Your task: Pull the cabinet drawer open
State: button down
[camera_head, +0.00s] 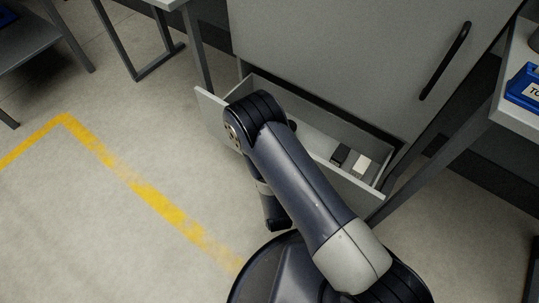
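The grey cabinet (340,50) stands at the top middle, with a dark vertical bar handle (445,60) on its upper door. Its low drawer (210,101) is pulled out, and I see into it. A dark block (341,155) and a pale block (361,164) lie inside at the right end. My arm reaches over the drawer and covers the middle of its front. My gripper is hidden behind the arm, so I cannot see its fingers or whether they touch the drawer.
A table (512,105) with a blue case (526,88) on it stands close at the right. Another table's legs (130,50) stand at the upper left. A yellow floor line (150,190) crosses the clear floor at left.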

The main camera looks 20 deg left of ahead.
jog(key=shift+s, duration=0.25)
jog(key=c, duration=1.5)
grip_release()
jog(key=shift+o, duration=0.2)
